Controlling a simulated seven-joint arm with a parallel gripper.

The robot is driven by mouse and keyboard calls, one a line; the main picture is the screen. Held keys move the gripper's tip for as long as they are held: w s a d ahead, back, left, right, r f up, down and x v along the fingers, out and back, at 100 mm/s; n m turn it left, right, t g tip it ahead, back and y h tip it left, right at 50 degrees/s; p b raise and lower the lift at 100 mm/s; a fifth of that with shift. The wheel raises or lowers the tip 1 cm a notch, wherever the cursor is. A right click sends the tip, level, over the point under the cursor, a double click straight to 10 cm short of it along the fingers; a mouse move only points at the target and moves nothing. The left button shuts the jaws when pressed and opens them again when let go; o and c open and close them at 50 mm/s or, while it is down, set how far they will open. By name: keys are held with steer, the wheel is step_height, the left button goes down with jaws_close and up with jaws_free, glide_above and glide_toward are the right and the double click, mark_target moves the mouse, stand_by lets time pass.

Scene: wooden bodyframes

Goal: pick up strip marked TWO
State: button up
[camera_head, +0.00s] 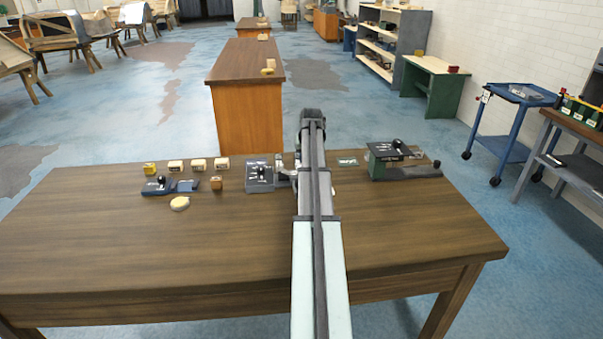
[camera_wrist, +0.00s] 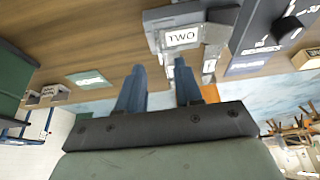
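A white label reading TWO (camera_wrist: 181,38) shows upside up in the wrist view, on a grey piece beyond my fingertips. Where the marked strip begins and ends is hard to tell. My gripper (camera_wrist: 156,74) has its two blue fingers apart with nothing between them. The label lies ahead of the fingertips, nearer the right finger, and appears apart from them. In the head view my arm reaches over the table and hides the fingers. A grey device with a dark knob (camera_head: 259,178) stands just left of the arm, and the label cannot be read there.
A green card (camera_head: 347,161) lies right of my arm. Beyond it is a dark green knobbed device (camera_head: 391,158). The table's front (camera_head: 170,255) is clear.

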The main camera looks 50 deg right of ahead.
steer(key=shift+x, duration=2.35)
steer(key=shift+c, duration=0.5)
jaws_close()
